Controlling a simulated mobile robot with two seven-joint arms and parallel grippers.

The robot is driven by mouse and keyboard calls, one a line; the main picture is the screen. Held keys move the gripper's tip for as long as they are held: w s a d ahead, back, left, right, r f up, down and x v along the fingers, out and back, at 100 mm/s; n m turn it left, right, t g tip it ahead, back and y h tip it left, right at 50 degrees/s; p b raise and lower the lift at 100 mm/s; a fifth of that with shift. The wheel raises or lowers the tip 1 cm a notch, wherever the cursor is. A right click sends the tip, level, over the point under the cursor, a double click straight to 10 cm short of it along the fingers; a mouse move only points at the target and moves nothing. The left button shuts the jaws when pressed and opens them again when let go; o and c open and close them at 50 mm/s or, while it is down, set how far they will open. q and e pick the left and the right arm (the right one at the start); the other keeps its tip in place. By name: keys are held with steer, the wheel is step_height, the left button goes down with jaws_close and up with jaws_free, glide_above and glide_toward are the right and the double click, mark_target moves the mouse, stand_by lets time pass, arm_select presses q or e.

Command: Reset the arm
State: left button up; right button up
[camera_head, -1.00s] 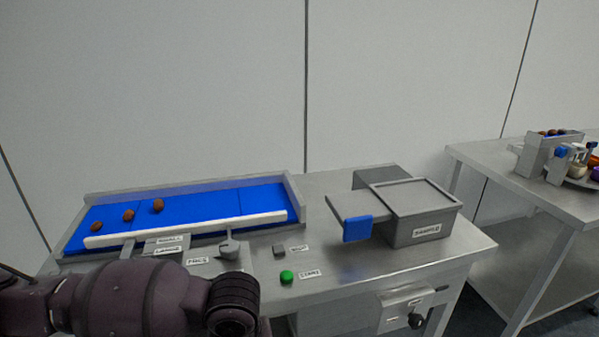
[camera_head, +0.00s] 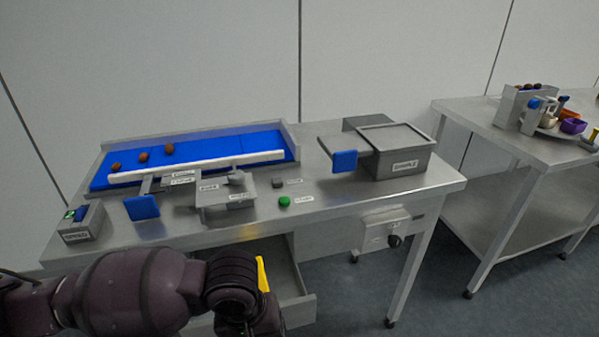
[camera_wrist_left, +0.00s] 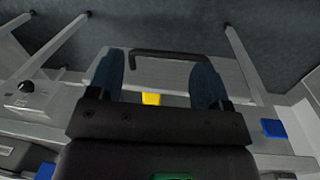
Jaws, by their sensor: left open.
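My left arm comes in from the left along the bottom of the head view, in front of the steel bench (camera_head: 330,212). Its wrist hides part of the open drawer (camera_head: 308,297) under the bench. The fingertips cannot be made out there. In the left wrist view my left gripper (camera_wrist_left: 156,72) is open, with its two blue fingers spread wide. A dark bar handle (camera_wrist_left: 165,54) on a light panel shows beyond and between the fingers, not visibly gripped. A yellow piece (camera_wrist_left: 151,99) shows between the finger bases and beside my wrist in the head view (camera_head: 262,273). My right gripper is out of view.
A blue belt tray (camera_head: 225,147) with three brown dates (camera_head: 143,157) lies at the back left. A lidded grey box (camera_head: 397,150), a green button (camera_head: 284,201) and a small grey box (camera_head: 80,224) stand on the bench. A second table (camera_head: 480,122) is at right.

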arm_select(q)
steer(key=s+d+f+m+t+h, duration=0.1)
steer(key=s+d+m+t+h, duration=0.15)
steer(key=s, duration=0.25)
steer(key=s+a+f+y, duration=0.25)
steer(key=s+a, duration=0.45)
steer(key=a, duration=0.4)
steer(key=s+a+f+y, duration=0.2)
steer(key=s+a+f, duration=0.2)
steer(key=s+a, duration=0.55)
steer(key=w+a+f+t, duration=0.2)
steer(key=w+f+t, duration=0.5)
steer(key=w, duration=0.4)
steer(key=shift+w+f+t+h, duration=0.2)
steer(key=shift+f+t+h, duration=0.1)
steer(key=shift+t, duration=0.45)
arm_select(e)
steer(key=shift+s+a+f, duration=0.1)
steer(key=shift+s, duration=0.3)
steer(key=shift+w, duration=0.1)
